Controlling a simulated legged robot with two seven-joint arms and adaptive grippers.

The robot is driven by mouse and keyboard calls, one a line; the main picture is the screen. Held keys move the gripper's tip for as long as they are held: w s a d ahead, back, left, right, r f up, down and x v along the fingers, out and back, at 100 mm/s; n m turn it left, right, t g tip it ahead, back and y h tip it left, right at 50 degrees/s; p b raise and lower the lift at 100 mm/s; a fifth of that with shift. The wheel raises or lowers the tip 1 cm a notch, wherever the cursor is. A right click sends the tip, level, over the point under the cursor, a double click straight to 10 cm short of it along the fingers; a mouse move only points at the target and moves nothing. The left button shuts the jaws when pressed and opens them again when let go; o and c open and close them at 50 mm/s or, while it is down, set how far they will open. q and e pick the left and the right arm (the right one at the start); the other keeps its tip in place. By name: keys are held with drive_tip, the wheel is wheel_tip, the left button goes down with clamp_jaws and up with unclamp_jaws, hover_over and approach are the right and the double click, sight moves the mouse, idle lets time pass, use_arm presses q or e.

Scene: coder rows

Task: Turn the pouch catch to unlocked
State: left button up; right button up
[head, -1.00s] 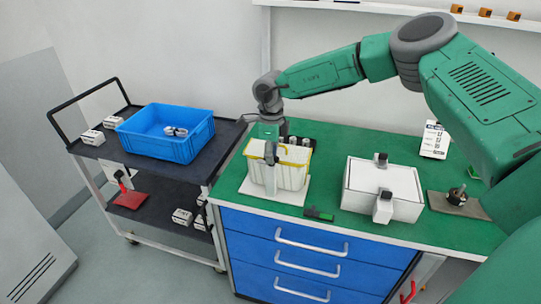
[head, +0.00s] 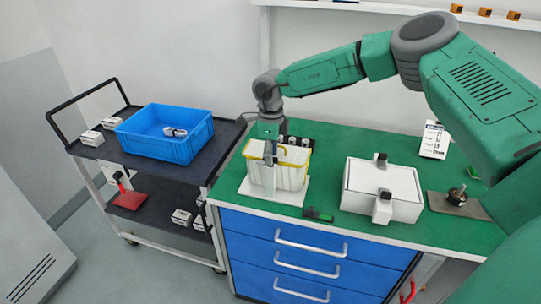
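A white, ribbed pouch-like container (head: 292,176) with a yellow rim stands upright on a white board (head: 258,193) on the green bench. My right gripper (head: 270,153) points down in front of its left part, with a small dark part at its tip. A pale upright strip shows below the gripper; I cannot tell whether it is a finger or part of the pouch. No catch can be clearly made out, and the gripper hides part of the pouch front. Whether the fingers are open or shut is too small to tell. My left gripper is not in view.
A white box (head: 365,193) with grey-white clasps stands to the right on the green bench (head: 330,145). A blue bin (head: 158,146) stands on the dark cart at left. Blue drawers (head: 275,252) are below the bench.

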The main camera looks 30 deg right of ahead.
wheel_tip(320, 180, up, 11)
drive_tip(key=shift+w+r, duration=0.15)
drive_tip(key=shift+r, duration=0.05)
idle(0.5)
drive_tip(key=shift+d, duration=0.1)
